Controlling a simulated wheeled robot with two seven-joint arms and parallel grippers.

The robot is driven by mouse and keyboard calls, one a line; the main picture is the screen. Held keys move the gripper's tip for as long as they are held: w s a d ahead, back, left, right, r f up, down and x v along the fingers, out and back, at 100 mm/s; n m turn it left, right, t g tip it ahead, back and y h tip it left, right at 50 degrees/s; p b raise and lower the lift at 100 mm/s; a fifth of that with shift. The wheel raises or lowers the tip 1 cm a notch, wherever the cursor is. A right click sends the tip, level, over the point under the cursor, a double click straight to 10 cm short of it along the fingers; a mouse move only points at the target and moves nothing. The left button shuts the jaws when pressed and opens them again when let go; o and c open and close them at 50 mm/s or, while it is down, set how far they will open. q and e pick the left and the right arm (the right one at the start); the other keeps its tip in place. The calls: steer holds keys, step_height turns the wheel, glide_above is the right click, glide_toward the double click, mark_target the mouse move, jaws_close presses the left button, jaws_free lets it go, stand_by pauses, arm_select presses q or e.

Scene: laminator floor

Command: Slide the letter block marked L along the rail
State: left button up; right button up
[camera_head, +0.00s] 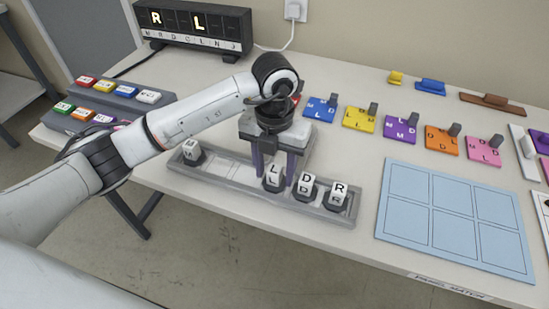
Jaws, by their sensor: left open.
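The grey rail (228,183) lies along the front of the white table. The white letter block L (273,178) sits on it, right of the rail's middle. Block D (305,187) and block R (337,195) stand to its right. Another block (192,151) stands alone at the rail's left end; its letter is too small to read. My left gripper (274,170) points down over block L, its two dark fingers apart, one at the left and one at the right of the block. I cannot tell whether they touch it. My right gripper is out of view.
A black display (193,29) shows lit letters R and L. A stepped rack (104,104) with coloured keys stands at the left. Several coloured letter plates (359,117) line the back right. A blue gridded mat (453,218) lies at the right. The rail between the lone block and L is clear.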

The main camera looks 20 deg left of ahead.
arm_select(q)
steer(key=shift+f, duration=0.1)
steer(key=shift+c, duration=0.4)
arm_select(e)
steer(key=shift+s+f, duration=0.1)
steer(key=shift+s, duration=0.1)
arm_select(q)
jaws_close()
steer(key=shift+w, duration=0.15)
